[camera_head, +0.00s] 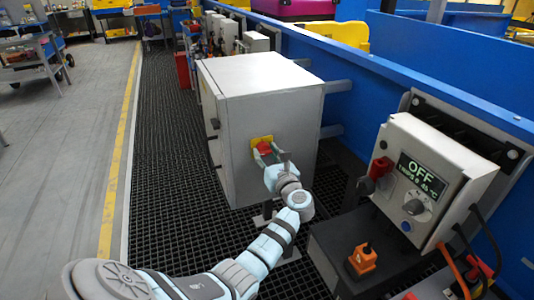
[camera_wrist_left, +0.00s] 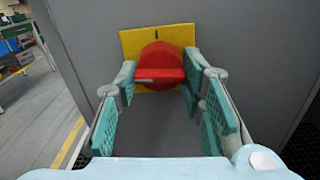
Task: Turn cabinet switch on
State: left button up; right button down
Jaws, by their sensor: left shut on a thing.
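The grey cabinet (camera_head: 262,110) stands left of the blue wall. Its switch is a red knob (camera_head: 264,147) on a yellow plate (camera_head: 258,140) on the cabinet's near face. In the left wrist view the red knob (camera_wrist_left: 160,66) sits in front of the yellow plate (camera_wrist_left: 129,44), which has a small black mark near its top. My left gripper (camera_head: 269,154) is at the switch, its green-padded fingers (camera_wrist_left: 158,84) on either side of the knob and shut on it. The knob's exact turn angle is hard to tell. My right gripper is not in view.
A white control box (camera_head: 432,170) on the right has a display reading "OFF". An orange device (camera_head: 362,259) sits on a dark stand (camera_head: 325,240) below it. Black grating (camera_head: 165,200) covers the floor left of the cabinet. A blue wall (camera_head: 400,85) runs behind.

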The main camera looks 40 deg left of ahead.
pick_arm(q)
jog(key=shift+m+p, duration=0.55)
jog(key=shift+m, duration=0.15)
jog(key=m+p, duration=0.2)
jog(key=m, duration=0.1)
jog(key=shift+r+m, duration=0.1)
jog(key=shift+m, duration=0.2)
jog(key=shift+s+m+p, duration=0.1)
jog(key=shift+m+p, duration=0.7)
jog(key=shift+m, duration=0.1)
jog(key=m+p, duration=0.1)
jog(key=m, duration=0.1)
jog(key=shift+m+p, duration=0.3)
jog(key=shift+m, duration=0.1)
jog(key=m+p, duration=0.1)
jog(key=m, duration=0.2)
jog(key=shift+m+p, duration=0.3)
jog(key=shift+p, duration=0.05)
jog(key=shift+m+p, duration=0.7)
jog(key=shift+m, duration=1.1)
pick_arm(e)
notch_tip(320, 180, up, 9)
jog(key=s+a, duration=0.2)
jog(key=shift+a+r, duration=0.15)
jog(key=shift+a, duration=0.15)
pick_arm(q)
jog(key=o, duration=1.1)
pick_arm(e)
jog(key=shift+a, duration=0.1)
